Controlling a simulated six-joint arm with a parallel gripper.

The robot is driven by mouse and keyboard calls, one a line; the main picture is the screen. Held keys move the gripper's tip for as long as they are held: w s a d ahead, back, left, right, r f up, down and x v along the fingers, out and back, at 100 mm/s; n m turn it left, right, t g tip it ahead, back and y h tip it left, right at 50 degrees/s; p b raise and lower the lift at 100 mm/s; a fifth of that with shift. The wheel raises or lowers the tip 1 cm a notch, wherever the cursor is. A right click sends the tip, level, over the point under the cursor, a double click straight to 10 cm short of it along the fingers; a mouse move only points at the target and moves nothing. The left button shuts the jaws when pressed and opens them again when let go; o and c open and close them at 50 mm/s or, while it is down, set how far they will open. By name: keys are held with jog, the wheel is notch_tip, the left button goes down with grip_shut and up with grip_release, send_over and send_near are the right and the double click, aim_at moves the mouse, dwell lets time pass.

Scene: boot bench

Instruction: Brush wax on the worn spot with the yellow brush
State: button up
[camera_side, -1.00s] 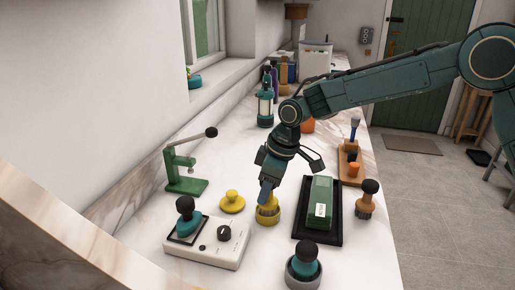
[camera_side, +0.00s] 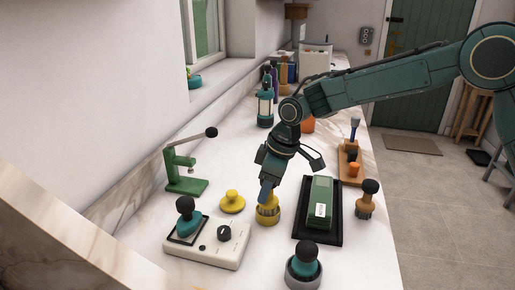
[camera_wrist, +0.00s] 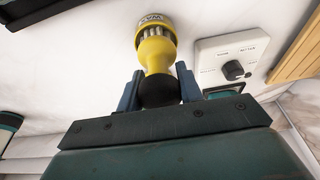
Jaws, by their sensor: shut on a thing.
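The yellow brush (camera_wrist: 158,55) has a waisted yellow handle and a black knob. My gripper (camera_wrist: 160,88) is shut on the knob, one blue finger on each side. The brush is upright, its bristles inside a yellow pot (camera_side: 268,216) with a lettered band, which also shows in the wrist view (camera_wrist: 153,20). In the side view my gripper (camera_side: 267,190) is right above the pot and hides most of the brush. A green block (camera_side: 321,193) with a white label lies on a black tray (camera_side: 302,230) to the right. I cannot make out a worn spot.
A yellow knobbed lid (camera_side: 232,203) lies left of the pot. A white box with a dial (camera_side: 228,248) carries a teal brush. Another teal brush (camera_side: 305,262) stands in front, a tan brush (camera_side: 368,195) at right. A green lever stand (camera_side: 185,175) is at back left.

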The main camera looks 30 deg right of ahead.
jog(key=shift+r, duration=3.35)
jog(key=w+d+r, duration=0.1)
jog(key=d+r, duration=0.1)
jog(key=d, duration=0.5)
jog(key=d+r, duration=0.2)
jog(key=d, duration=0.6)
jog(key=shift+w+d, duration=0.15)
jog(key=shift+w, duration=0.2)
jog(key=shift+f, duration=0.15)
